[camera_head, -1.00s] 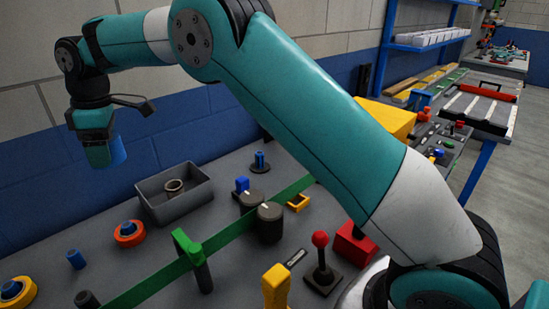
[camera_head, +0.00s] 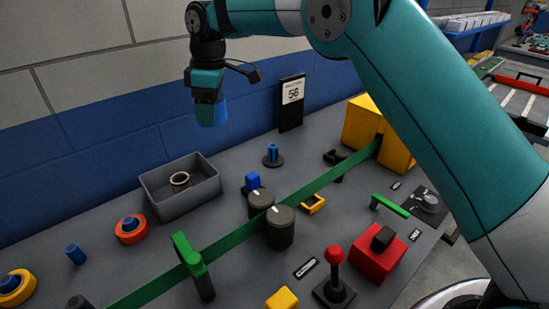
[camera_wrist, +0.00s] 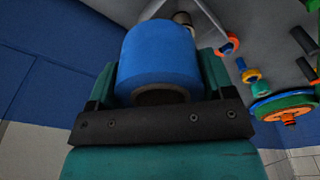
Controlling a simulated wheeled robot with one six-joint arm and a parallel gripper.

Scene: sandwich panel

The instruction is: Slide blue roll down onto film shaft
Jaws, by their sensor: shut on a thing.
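The blue roll (camera_head: 214,114) hangs under my gripper (camera_head: 209,97), held well above the panel. In the wrist view the blue roll (camera_wrist: 158,52) fills the space between the jaws, with a dark hollow core at its near end. My gripper is shut on it. The film shaft appears to be the short blue post (camera_head: 272,151) on a round dark base, right of the grey bin. The post stands upright and bare. The roll is up and to the left of it in the head view, apart from it.
A grey bin (camera_head: 147,188) holding a brown ring (camera_head: 180,181) is below my gripper. A black sign reading 56 (camera_head: 292,103) stands by the wall behind the post.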

